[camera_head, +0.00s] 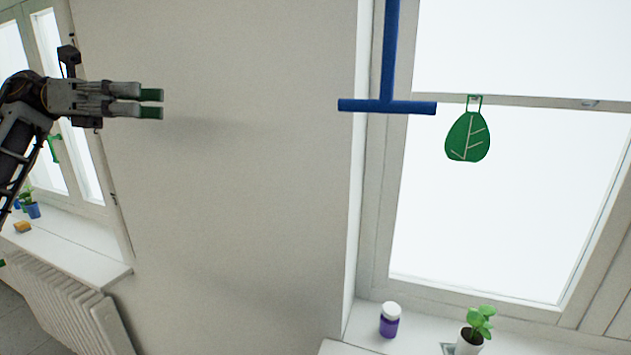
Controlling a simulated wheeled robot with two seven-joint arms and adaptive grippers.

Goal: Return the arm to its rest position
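My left gripper (151,104) reaches in from the left side of the head view, pointing right, in front of the bare wall. Part of my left arm (17,125) shows at the left edge. My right arm and gripper are not in view.
A blue T-shaped bar (387,106) and a green leaf ornament (467,137) hang by the right window. A purple jar (389,320) and a potted plant (470,342) stand on its sill. A radiator (65,300) is lower left. The wall (240,180) between is clear.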

